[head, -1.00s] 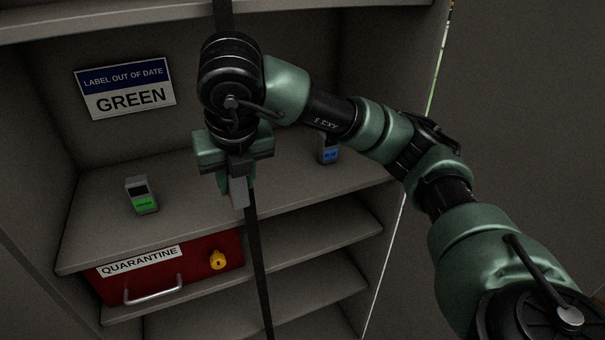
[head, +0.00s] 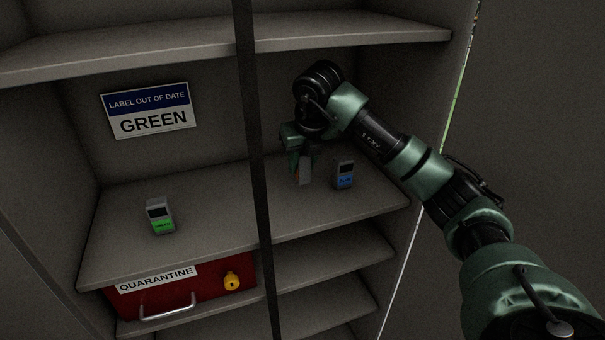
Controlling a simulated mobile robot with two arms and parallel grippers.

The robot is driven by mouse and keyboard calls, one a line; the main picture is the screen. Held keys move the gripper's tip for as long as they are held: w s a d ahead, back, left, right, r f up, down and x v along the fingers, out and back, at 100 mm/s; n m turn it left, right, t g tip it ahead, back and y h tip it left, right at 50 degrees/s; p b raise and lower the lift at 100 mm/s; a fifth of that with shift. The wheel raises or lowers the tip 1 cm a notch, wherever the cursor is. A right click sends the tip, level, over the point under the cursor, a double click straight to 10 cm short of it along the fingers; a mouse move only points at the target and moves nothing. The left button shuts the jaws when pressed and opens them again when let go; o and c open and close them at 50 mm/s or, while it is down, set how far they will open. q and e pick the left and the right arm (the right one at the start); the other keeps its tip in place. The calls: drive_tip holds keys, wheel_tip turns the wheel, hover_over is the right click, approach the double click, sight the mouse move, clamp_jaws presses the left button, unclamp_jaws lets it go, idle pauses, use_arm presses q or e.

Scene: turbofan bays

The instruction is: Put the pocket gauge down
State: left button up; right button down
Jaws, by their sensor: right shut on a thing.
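My right gripper (head: 302,158) is shut on a grey pocket gauge (head: 305,175), of which a plain side and a bit of orange show. The gauge hangs upright from the fingers, low at the shelf (head: 215,222), just left of a gauge with a blue label (head: 344,176). I cannot tell whether its bottom touches the shelf; its face is hidden. A gauge with a green label (head: 160,216) stands on the left of the same shelf. My left gripper is not in view.
A sign reading "LABEL OUT OF DATE GREEN" (head: 150,109) is on the back wall. A red quarantine drawer (head: 190,291) with a yellow lock (head: 232,281) is below the shelf. A dark vertical post (head: 252,130) crosses in front. The shelf between green gauge and post is clear.

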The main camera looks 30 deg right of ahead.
sight(302, 176)
drive_tip(key=shift+f, duration=0.55)
wheel_tip(302, 176, down, 2)
drive_tip(key=shift+f+p, duration=0.25)
drive_tip(key=shift+p, duration=0.3)
drive_tip(key=shift+d+f+p, duration=0.1)
drive_tip(key=shift+f+p, duration=0.15)
drive_tip(key=shift+p, duration=0.15)
drive_tip(key=shift+w+f, duration=0.1)
drive_tip(key=shift+f, duration=0.15)
drive_tip(key=shift+f, duration=0.1)
drive_tip(key=shift+f+b, duration=0.15)
drive_tip(key=shift+b, duration=0.15)
drive_tip(key=c, duration=1.1)
unclamp_jaws()
